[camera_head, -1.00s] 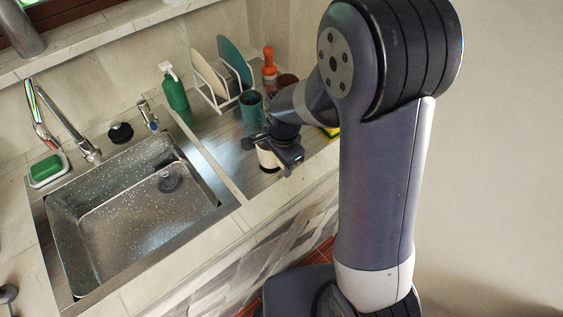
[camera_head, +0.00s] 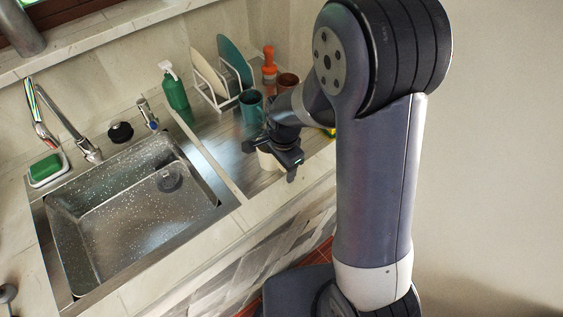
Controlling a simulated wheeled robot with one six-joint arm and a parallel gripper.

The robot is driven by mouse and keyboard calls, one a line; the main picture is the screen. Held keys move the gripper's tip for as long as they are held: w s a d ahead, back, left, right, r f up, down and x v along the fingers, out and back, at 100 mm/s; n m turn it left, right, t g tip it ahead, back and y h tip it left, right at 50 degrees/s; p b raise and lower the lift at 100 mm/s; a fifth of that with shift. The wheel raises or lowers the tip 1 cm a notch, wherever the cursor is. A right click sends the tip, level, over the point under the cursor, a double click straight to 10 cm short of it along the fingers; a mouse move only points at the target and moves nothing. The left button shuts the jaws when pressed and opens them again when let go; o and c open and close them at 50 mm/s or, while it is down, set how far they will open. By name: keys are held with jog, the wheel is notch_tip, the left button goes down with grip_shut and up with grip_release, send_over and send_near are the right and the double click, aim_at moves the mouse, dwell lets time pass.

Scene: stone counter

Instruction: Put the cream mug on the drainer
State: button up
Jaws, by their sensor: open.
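The cream mug (camera_head: 267,160) stands on the grooved metal drainer (camera_head: 228,150), near its front edge. Only part of its side shows, because my gripper (camera_head: 289,168) covers its top and right side. My gripper is open. It is just above and to the right of the mug in the picture; I cannot tell whether it touches the mug.
A teal mug (camera_head: 251,107), a brown mug (camera_head: 288,82) and a plate rack (camera_head: 222,98) with plates stand behind my gripper. A green soap bottle (camera_head: 175,92) and an orange-handled brush (camera_head: 269,67) are at the back. The sink (camera_head: 135,215) lies left.

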jog(key=r, duration=1.2)
jog(key=shift+s+d+r+b, duration=0.15)
jog(key=shift+s+d+b, duration=0.05)
jog(key=shift+s+b, duration=0.1)
jog(key=f, duration=1.2)
jog(key=shift+w+a+f+p, duration=0.2)
jog(key=shift+w+f+p, duration=0.05)
jog(key=shift+w+p, duration=0.1)
jog(key=shift+r, duration=0.85)
jog(key=shift+f, duration=0.15)
